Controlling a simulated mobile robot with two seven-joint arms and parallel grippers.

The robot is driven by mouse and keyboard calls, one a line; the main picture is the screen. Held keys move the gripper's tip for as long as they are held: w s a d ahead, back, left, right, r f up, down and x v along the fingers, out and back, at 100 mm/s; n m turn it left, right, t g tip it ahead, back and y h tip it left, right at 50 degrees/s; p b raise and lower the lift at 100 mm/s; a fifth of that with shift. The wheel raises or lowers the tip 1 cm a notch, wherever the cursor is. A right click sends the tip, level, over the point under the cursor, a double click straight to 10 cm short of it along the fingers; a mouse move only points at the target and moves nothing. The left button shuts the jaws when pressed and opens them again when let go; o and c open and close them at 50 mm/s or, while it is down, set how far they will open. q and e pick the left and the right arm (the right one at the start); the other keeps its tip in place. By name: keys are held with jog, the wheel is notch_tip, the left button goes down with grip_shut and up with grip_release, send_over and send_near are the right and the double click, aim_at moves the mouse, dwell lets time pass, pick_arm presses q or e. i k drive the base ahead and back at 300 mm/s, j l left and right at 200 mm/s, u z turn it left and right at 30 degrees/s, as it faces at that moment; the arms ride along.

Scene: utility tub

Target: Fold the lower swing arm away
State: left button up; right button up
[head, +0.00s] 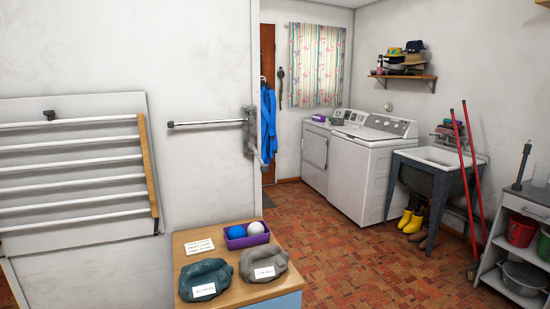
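A swing-arm rail bracket (250,130) is fixed near the right edge of the white wall panel. One pale metal swing arm (208,123) reaches left from it, roughly level, with a dark tip at its left end. Below it, a short grey piece (261,158) slants down and right at the bracket's lower end. I cannot tell whether this piece is a second, lower arm seen end-on or part of the bracket. Neither of my grippers is in view.
A slatted drying rack (75,172) hangs on the wall at left. A wooden-topped cabinet (240,285) below the arm holds a purple tray (246,243) with two balls and two labelled grey-green bags. Blue cloth (267,125) hangs behind the bracket. The tiled floor at centre right is clear.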

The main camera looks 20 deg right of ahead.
aim_at(264, 168)
jog(key=l, duration=0.5)
jog(key=k+l, duration=0.15)
jog(key=l, duration=0.8)
jog(key=k, duration=0.05)
